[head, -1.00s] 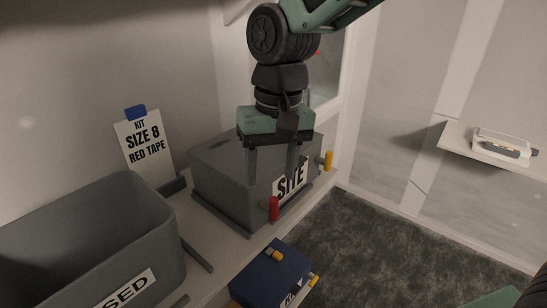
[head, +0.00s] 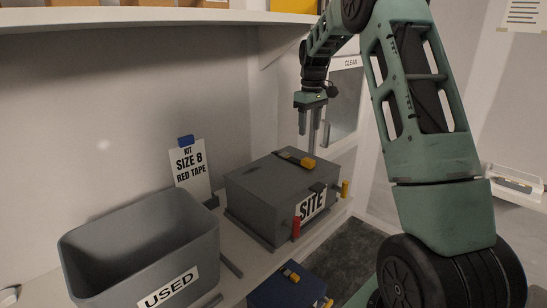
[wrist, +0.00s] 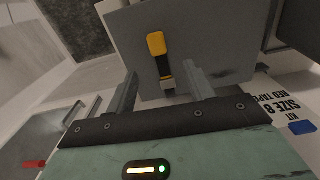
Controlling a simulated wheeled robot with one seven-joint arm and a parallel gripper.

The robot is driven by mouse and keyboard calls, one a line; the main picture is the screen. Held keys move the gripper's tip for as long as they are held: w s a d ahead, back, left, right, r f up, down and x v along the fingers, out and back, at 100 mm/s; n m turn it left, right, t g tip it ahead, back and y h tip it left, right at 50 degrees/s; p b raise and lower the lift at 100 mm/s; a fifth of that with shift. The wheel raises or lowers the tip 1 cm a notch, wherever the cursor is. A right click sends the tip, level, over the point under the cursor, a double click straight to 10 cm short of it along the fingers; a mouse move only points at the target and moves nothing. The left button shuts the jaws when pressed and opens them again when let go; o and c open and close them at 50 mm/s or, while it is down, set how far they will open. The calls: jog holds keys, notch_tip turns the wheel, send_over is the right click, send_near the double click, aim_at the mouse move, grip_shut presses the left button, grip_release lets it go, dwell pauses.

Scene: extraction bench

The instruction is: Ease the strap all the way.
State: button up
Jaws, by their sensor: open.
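A dark strap with a yellow end (head: 300,160) lies on the lid of the grey SITE box (head: 258,184); it also shows in the wrist view (wrist: 157,45), with its yellow end away from my gripper. A dark piece, possibly a buckle, sits at the lid's front edge above the SITE label. My gripper (head: 308,137) is open and empty, raised above and behind the box in the head view. In the wrist view its fingers (wrist: 160,78) stand apart, with the strap's dark lower end seen between them. Contact with the strap does not show.
A grey USED bin (head: 205,235) stands left, with a KIT SIZE 8 RED TAPE card (head: 190,168) behind. A blue box (head: 272,297) with yellow-ended straps is below.

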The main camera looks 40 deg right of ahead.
aim_at(308, 159)
jog(key=f+p, duration=0.1)
jog(key=f, duration=0.3)
jog(key=f+p, duration=0.1)
jog(key=f, duration=0.3)
jog(key=f+p, duration=0.1)
jog(key=f, duration=0.3)
jog(key=shift+d+p, duration=0.25)
jog(key=shift+p, duration=0.05)
jog(key=shift+c, duration=0.3)
